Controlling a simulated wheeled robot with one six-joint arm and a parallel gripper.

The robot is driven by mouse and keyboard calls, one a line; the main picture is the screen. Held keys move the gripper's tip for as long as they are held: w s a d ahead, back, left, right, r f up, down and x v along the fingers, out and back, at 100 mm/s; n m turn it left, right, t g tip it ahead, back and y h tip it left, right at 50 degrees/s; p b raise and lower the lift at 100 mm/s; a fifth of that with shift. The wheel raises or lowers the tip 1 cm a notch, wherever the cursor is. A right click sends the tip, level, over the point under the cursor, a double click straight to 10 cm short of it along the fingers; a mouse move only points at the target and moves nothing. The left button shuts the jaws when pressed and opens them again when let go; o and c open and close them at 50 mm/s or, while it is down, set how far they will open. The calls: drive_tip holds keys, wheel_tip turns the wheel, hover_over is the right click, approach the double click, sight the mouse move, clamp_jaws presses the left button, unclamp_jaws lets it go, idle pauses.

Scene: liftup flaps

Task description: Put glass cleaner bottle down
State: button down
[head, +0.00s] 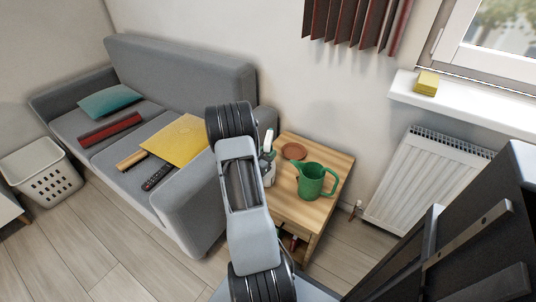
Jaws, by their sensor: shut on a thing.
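The glass cleaner bottle (267,141) shows only in part beside my arm: a pale top with a dark green part near it, over the left side of the small wooden table (322,191). My gripper (268,166) is mostly hidden behind my own arm link, and it is shut on the bottle. The bottle's lower part is hidden, so I cannot tell whether its base touches the tabletop.
A green watering can (314,181) and a brown round dish (294,151) stand on the table. The grey sofa (183,75) is to the left, the white radiator (428,182) to the right. The tabletop's front right part looks bare.

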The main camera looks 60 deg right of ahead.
drive_tip(key=c, duration=0.8)
unclamp_jaws()
drive_tip(key=shift+o, duration=0.2)
